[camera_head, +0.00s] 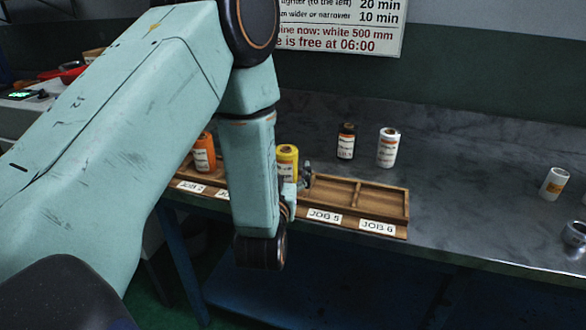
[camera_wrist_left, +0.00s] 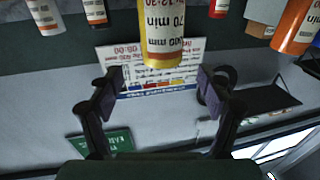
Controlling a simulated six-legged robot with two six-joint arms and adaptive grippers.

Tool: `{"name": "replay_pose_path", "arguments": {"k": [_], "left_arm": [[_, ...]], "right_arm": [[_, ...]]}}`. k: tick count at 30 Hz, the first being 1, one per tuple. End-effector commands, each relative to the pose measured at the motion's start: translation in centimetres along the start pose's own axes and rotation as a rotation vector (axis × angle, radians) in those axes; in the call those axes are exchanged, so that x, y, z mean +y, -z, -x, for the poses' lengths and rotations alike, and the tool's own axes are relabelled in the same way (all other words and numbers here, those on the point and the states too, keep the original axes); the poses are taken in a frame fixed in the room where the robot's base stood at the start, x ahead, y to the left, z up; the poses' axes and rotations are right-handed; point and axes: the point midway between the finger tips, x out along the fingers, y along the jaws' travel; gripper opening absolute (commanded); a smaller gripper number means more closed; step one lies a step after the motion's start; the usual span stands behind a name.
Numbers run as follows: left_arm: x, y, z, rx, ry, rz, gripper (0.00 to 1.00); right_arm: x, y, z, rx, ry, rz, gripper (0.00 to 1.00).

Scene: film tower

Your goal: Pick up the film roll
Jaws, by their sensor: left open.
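A yellow film roll (camera_head: 288,158) stands upright at the rack, just beside my left forearm, which hides part of it. In the left wrist view the yellow roll (camera_wrist_left: 162,32) hangs in from the top edge, between and above the fingers, with clear space on both sides. My left gripper (camera_wrist_left: 160,82) is open and empty. In the head view only a bit of the left gripper (camera_head: 303,178) shows past the forearm, close to the roll. The right gripper is in neither view.
An orange roll (camera_head: 204,154) stands in the wooden rack (camera_head: 392,203), left of my forearm. Its JOB 5 and JOB 6 places look empty. A black roll (camera_head: 346,142) and a white roll (camera_head: 388,148) stand behind. Another white roll (camera_head: 554,184) is far right.

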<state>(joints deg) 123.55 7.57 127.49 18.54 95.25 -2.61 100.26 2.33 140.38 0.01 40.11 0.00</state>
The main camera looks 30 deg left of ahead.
Motion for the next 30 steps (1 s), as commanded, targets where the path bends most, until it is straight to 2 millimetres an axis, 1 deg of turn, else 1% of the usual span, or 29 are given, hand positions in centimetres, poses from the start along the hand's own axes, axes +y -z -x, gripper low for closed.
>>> {"name": "replay_pose_path", "arguments": {"k": [3,5,12,15,18,24,30], "left_arm": [[-0.3,0.0,-1.4,0.001,0.006,0.003,0.78],[-0.3,0.0,-2.0,0.003,0.005,0.003,0.78],[-0.1,0.0,-5.4,0.004,0.004,0.002,0.78],[-0.1,0.0,-6.3,0.002,0.003,0.001,0.78],[0.0,0.0,-6.5,0.000,0.001,0.000,0.78],[0.2,0.0,-6.5,0.000,-0.002,-0.001,0.77],[0.2,0.0,-6.5,0.000,-0.001,-0.001,0.60]], "right_arm": [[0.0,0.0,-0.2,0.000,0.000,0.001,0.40],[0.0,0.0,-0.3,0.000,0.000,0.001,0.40],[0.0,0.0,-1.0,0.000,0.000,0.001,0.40],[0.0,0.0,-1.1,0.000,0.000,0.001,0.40],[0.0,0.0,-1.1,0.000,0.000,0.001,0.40],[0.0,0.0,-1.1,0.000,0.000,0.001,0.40],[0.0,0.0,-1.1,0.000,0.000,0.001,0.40]]}}
